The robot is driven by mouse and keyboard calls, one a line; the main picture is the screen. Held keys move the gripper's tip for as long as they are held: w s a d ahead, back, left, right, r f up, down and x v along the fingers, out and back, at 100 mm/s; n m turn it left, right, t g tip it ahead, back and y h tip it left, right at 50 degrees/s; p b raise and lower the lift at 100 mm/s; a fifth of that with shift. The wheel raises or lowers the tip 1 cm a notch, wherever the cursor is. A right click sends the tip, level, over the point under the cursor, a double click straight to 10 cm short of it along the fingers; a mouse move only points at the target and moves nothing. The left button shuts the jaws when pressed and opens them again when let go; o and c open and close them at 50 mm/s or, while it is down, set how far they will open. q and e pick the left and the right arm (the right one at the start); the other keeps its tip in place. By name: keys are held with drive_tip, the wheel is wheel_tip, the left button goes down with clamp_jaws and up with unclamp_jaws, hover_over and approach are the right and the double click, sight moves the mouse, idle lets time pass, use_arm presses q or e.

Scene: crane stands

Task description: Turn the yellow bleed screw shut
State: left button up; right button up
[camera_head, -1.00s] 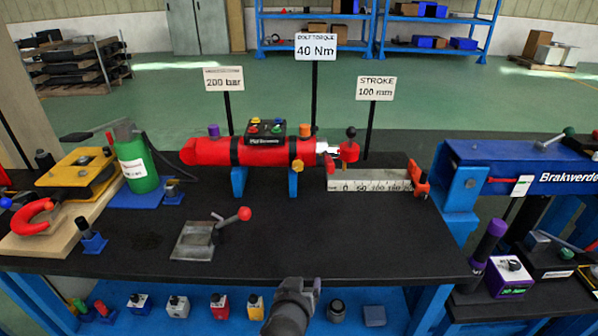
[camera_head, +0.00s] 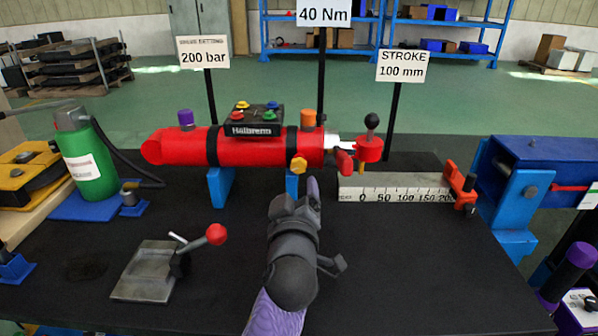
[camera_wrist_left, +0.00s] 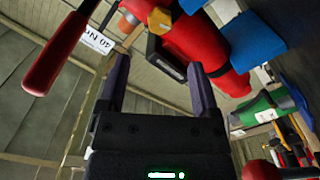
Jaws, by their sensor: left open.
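The yellow bleed screw (camera_head: 299,165) sticks out from the front of the red cylinder (camera_head: 205,148), near its right end by the black band. A yellow piece (camera_wrist_left: 159,20), which looks like the screw, also shows near the top of the left wrist view. My left gripper (camera_head: 301,190) is just below and in front of the screw in the head view, apart from it. In the left wrist view its two fingers (camera_wrist_left: 158,65) are spread and empty, and the screw lies beyond them. My right gripper is out of view.
Blue supports (camera_head: 220,187) carry the cylinder. A red handle with a black knob (camera_head: 371,122) stands at the rod end, above a ruler (camera_head: 395,192). A red-knobbed lever clamp (camera_head: 150,270) is at front left. The front right tabletop is clear.

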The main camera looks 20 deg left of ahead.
sight(297, 167)
use_arm(q)
drive_tip(key=b+x, duration=0.3)
drive_tip(key=x, duration=0.6)
drive_tip(key=shift+w+f, duration=0.1)
drive_tip(key=shift+f, duration=0.05)
drive_tip(key=shift+w+a, duration=0.1)
drive_tip(key=shift+w, duration=0.15)
drive_tip(key=c, duration=0.9)
clamp_jaws()
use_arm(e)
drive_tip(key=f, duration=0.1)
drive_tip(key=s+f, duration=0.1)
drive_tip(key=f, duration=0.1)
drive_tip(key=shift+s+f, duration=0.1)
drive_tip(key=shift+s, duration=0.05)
